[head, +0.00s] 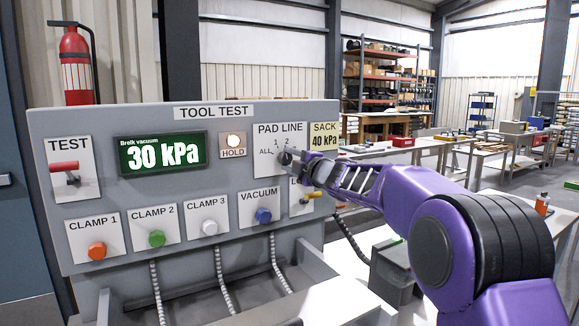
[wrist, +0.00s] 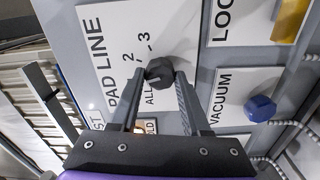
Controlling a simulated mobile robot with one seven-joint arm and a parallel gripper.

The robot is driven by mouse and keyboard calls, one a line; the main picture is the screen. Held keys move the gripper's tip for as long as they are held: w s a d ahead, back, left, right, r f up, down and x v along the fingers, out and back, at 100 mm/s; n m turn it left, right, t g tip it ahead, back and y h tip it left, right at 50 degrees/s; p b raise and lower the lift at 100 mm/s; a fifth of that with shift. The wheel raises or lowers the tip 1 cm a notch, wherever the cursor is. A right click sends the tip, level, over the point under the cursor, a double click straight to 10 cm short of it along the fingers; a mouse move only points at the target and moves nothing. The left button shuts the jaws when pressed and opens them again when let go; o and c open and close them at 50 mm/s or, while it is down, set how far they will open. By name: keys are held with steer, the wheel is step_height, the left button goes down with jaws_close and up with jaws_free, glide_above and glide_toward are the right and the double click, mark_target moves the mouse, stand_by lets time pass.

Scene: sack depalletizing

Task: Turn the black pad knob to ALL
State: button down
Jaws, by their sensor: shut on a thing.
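The black pad knob (wrist: 159,72) sits on the white PAD LINE plate (wrist: 110,40), between the two fingertips of my gripper (wrist: 157,78) in the wrist view. My gripper is shut on it. The plate carries the marks ALL, 2 and 3 beside the knob in the wrist view; I cannot clearly tell which mark the knob points to. In the head view my gripper (head: 291,158) reaches from the right to the PAD LINE plate (head: 268,135), where ALL is left of the knob and 1 and 2 are above. The fingers largely hide the knob there.
The green display (head: 162,154) reads 30 kPa. The HOLD lamp (head: 233,139) is lit, and the SACK label (head: 324,135) reads 40 kPa. Close below are the blue VACUUM knob (head: 264,216) and a yellow lever (head: 312,196). A red-handled TEST lever (head: 66,168) is at left.

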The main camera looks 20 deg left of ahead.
steer(key=n+b, duration=0.2)
steer(key=n, duration=0.3)
steer(key=shift+f+n, duration=0.15)
steer(key=shift+n, duration=0.15)
steer(key=n+b, duration=0.1)
steer(key=n, duration=0.3)
steer(key=shift+n, duration=0.7)
steer(key=shift+c, duration=1.8)
jaws_free()
steer(key=v, duration=1.7)
steer(key=shift+s, duration=0.2)
steer(key=shift+d, duration=0.15)
